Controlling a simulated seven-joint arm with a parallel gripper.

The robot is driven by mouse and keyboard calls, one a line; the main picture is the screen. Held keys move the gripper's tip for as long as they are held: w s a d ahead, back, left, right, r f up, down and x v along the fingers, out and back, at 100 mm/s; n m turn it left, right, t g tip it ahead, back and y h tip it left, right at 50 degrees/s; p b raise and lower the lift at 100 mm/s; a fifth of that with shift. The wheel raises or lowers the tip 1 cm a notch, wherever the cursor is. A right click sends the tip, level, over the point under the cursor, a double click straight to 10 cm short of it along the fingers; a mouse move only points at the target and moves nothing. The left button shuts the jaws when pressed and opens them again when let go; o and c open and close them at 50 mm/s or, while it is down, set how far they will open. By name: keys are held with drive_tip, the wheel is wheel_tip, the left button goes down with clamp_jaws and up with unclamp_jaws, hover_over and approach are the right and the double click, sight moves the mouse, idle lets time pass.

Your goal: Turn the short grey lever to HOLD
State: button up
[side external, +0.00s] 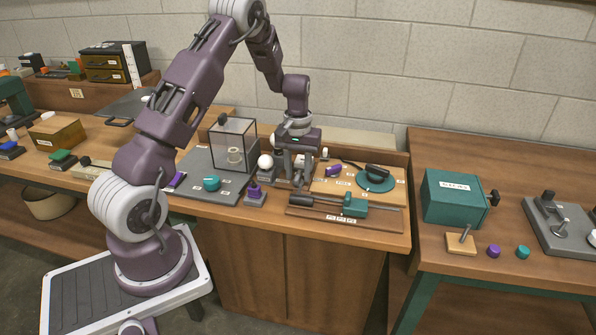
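My gripper (296,178) points down at the back middle of the central bench, between a white ball and a wooden board. Its fingers overlap small grey parts behind them, so I cannot tell whether it is open or holding anything. The wooden board (322,191) carries a teal disc with a black handle (376,172), a purple piece (334,170) and small white labels too small to read. No lever is clear at the gripper. A short grey lever (465,233) stands tilted on a small wooden block on the right bench, far from my gripper. I cannot make out the word HOLD.
A clear-sided case (233,143) and a white ball (265,161) stand left of my gripper. A purple block (255,194) and a teal-and-grey tool (354,205) lie in front. A teal box (451,197) and a grey plate (548,232) with levers are on the right bench.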

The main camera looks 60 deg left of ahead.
sight(299, 175)
wheel_tip(299, 175, up, 7)
drive_tip(key=shift+f, duration=0.1)
idle(0.3)
drive_tip(key=shift+d+r, duration=0.15)
drive_tip(key=shift+r, duration=0.2)
drive_tip(key=s+d+r+m+t, duration=0.2)
drive_tip(key=s+d+r, duration=0.3)
drive_tip(key=d+r, duration=0.3)
drive_tip(key=s+d+r+m+t, duration=0.1)
drive_tip(key=s+d+r+m, duration=0.1)
drive_tip(key=s+d+r, duration=0.4)
drive_tip(key=s+d+r+m+t, duration=0.1)
drive_tip(key=s+d+m, duration=0.1)
drive_tip(key=s+d, duration=0.2)
drive_tip(key=s+d+r+m+t, duration=0.1)
drive_tip(key=s+d, duration=0.3)
drive_tip(key=s, duration=0.5)
drive_tip(key=shift+s+d+r+m+t, duration=0.3)
drive_tip(key=shift+d+r+m, duration=0.15)
drive_tip(key=shift+m, duration=0.45)
